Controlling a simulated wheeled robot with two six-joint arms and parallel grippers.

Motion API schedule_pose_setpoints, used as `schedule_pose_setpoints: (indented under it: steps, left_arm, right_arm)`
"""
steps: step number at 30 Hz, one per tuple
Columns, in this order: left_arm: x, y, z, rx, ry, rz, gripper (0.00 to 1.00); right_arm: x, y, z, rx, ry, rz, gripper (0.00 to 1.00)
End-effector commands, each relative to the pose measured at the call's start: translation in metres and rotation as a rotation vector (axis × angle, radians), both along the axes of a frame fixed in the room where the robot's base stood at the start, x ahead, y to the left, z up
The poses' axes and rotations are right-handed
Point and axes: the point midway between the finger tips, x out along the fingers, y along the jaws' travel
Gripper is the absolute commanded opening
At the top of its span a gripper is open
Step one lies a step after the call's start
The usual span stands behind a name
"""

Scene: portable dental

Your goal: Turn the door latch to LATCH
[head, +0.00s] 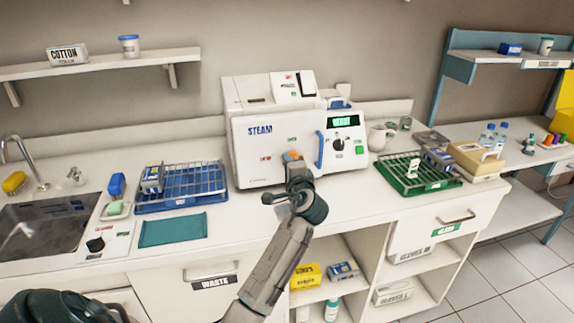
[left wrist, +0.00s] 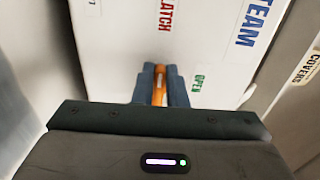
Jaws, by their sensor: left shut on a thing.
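The autoclave (head: 262,177) is a white box marked STEAM on the back counter, with its front door shut. Its orange door latch (head: 291,155) is on the door's front, between a red LATCH label at left and a green OPEN label above. My left gripper (head: 293,168) reaches up to it from below and hides part of it. In the left wrist view, the fingers (left wrist: 161,88) are shut on the orange latch (left wrist: 159,84), one on each side. The OPEN label is close to the right finger there; LATCH is farther off. My right gripper is not in view.
A blue door handle (head: 320,150) stands just right of the latch, near a knob and a lit green display. A blue rack (head: 205,183) is at left and a green rack (head: 425,183) at right. The counter in front of the autoclave is mostly clear.

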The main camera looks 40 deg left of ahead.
Motion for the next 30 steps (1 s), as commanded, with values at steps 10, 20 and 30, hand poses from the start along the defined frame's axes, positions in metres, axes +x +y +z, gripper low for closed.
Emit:
schedule_pose_setpoints:
  steps: [10,20,30]
  left_arm:
    - [0.002,-0.001,0.004,0.0,-0.008,-0.007,0.34]
    - [-0.002,-0.005,0.001,0.001,-0.004,-0.004,0.34]
    - [-0.041,-0.054,-0.002,-0.004,-0.005,-0.007,0.34]
  right_arm:
    - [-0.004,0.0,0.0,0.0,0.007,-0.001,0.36]
    - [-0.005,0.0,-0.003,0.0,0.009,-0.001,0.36]
    - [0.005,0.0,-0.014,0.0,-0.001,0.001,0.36]
